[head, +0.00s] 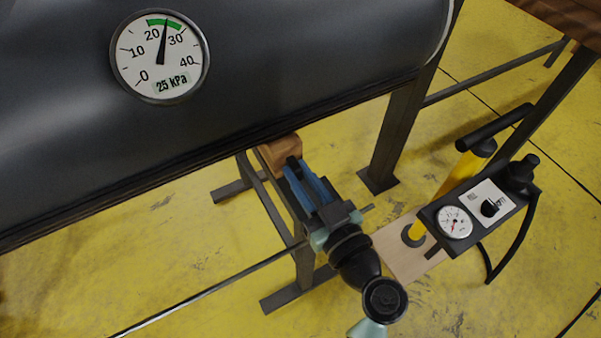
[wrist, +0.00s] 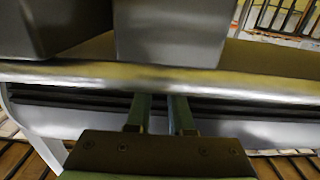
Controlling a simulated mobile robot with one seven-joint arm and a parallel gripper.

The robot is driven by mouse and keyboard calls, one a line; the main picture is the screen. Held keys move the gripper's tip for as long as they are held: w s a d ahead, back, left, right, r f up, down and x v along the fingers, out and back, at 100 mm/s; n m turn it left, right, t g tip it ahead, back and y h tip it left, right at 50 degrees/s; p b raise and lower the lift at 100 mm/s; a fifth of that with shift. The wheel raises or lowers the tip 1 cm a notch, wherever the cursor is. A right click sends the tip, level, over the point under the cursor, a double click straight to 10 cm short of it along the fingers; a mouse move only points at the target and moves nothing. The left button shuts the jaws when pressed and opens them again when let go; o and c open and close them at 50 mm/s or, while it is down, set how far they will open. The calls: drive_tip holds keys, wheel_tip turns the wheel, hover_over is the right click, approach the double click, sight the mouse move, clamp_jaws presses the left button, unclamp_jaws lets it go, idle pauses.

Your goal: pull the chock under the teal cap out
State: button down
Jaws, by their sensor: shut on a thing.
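A brown wooden chock (head: 279,154) shows under the lower edge of the dark grey boat tube (head: 230,65) in the head view. My gripper (head: 292,165) reaches up to the chock from the front right and is shut on it. The chock's far side is hidden by the tube. In the wrist view the two fingers of my gripper (wrist: 160,102) point in under a pale rail-like edge, and what lies between their tips is hidden. I cannot make out a teal cap in either view.
A round gauge (head: 160,57) on the tube reads about 25 kPa. Dark metal stand legs (head: 398,135) flank my arm. A yellow pump with a gauge box (head: 480,210) stands on a wooden board (head: 398,250) to the right. The yellow floor (head: 150,250) at left is mostly clear.

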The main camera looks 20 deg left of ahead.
drive_tip(key=shift+s+d+f, duration=0.15)
drive_tip(key=shift+d, duration=0.15)
drive_tip(key=shift+b+v, duration=1.2)
drive_tip(key=shift+v, duration=1.2)
drive_tip(key=c, duration=0.9)
unclamp_jaws()
drive_tip(key=shift+s, duration=0.1)
drive_tip(key=shift+o, duration=0.5)
drive_tip(key=p+v, duration=0.2)
drive_tip(key=v, duration=1.1)
